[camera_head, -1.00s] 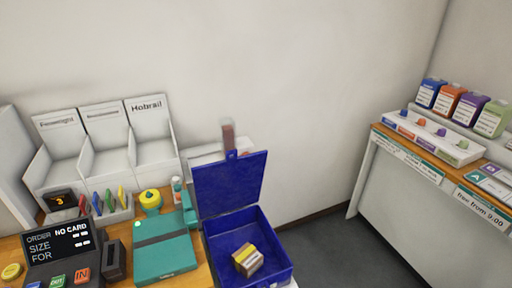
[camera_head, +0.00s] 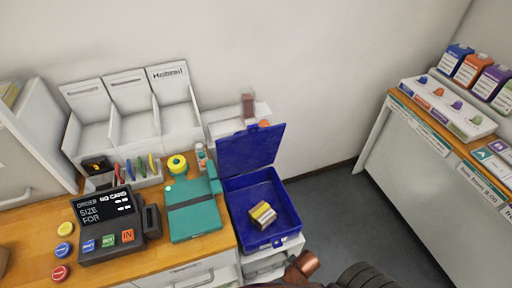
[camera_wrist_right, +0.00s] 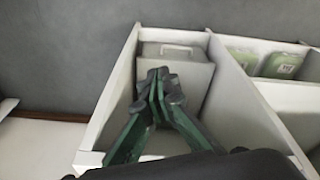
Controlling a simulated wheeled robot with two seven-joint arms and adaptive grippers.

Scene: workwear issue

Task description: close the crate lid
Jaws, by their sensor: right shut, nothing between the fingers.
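The blue crate (camera_head: 292,238) stands to the right of the wooden counter in the head view. Its blue lid (camera_head: 250,150) is open, standing up at the back and leaning away from the crate. A small yellow, brown and white box (camera_head: 263,214) lies inside the crate. My right gripper (camera_wrist_right: 157,82) is shut and empty in the right wrist view, over a white-walled compartment. The crate and lid do not show in that wrist view. My left gripper is not in view.
A teal folder-like case (camera_head: 193,208) lies left of the crate, with an order terminal (camera_head: 105,225) further left. White bins (camera_head: 135,115) stand behind. In the wrist view, a grey handled box (camera_wrist_right: 178,62) lies beyond my fingers.

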